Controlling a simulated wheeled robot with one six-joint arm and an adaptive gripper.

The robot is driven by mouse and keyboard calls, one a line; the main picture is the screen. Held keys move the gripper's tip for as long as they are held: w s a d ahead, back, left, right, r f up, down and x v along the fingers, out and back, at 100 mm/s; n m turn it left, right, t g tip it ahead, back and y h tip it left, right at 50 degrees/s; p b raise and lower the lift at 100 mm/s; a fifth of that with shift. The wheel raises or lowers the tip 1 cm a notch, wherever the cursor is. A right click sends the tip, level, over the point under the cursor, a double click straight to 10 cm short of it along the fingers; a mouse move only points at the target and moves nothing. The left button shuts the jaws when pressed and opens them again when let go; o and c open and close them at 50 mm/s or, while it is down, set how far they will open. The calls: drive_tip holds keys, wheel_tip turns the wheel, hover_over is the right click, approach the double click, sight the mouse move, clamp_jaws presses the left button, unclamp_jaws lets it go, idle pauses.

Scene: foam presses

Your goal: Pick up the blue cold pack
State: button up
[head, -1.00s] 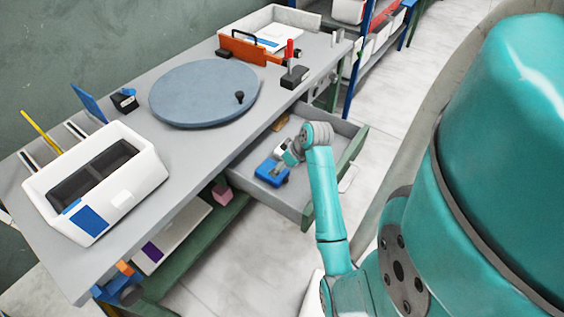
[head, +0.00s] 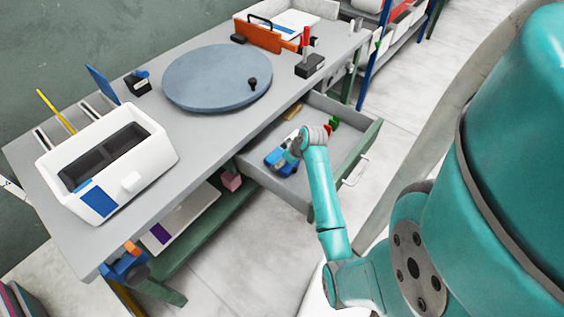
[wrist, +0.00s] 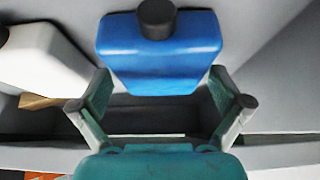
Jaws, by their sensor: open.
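The blue cold pack (head: 272,157) lies in the open drawer, partly hidden by my gripper in the head view. In the wrist view the blue cold pack (wrist: 160,62) shows as a blue block with a black cap, straight ahead of my gripper (wrist: 160,92). My gripper is open and empty, with one finger to each side of the pack's near edge. I cannot tell whether the fingers touch it. In the head view my gripper (head: 291,148) is low over the drawer, at the pack.
The drawer (head: 352,150) juts out below the grey workbench (head: 215,140). A white object (wrist: 40,55) lies left of the pack in the wrist view. Small red and green items (head: 333,123) and a tan piece (head: 292,112) lie farther back. The drawer's walls stand close around my gripper.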

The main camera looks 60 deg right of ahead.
drive_tip(key=shift+w+f, duration=0.2)
drive_tip(key=shift+f, duration=0.15)
drive_tip(key=shift+f, duration=0.25)
idle(0.4)
drive_tip(key=shift+c, duration=0.3)
drive_tip(key=c, duration=1.1)
drive_tip(key=shift+r, duration=0.15)
